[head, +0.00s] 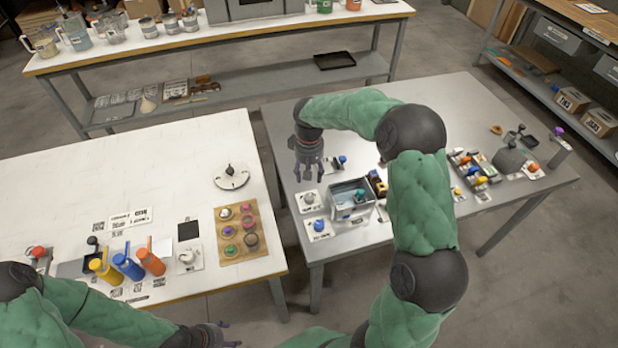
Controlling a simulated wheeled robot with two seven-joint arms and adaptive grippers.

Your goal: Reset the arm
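My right gripper (309,176) hangs above the grey metal table (440,110), near its left edge, at the end of my green padded arm. Its fingers point down and look spread, with nothing visible between them. A blue-knobbed item (341,161) stands just right of it, apart as far as I can tell. My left gripper (231,335) is low in the picture, beyond the front edge of the white table (120,190). Its fingers point right and look apart and empty. Part of the grey table is hidden behind my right arm.
The white table holds yellow (105,271), blue (128,267) and orange (151,262) bottles and a wooden board with colored pots (262,262). The grey table holds a metal basin (334,209) and a rack of colored items (470,172). A gap separates the tables.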

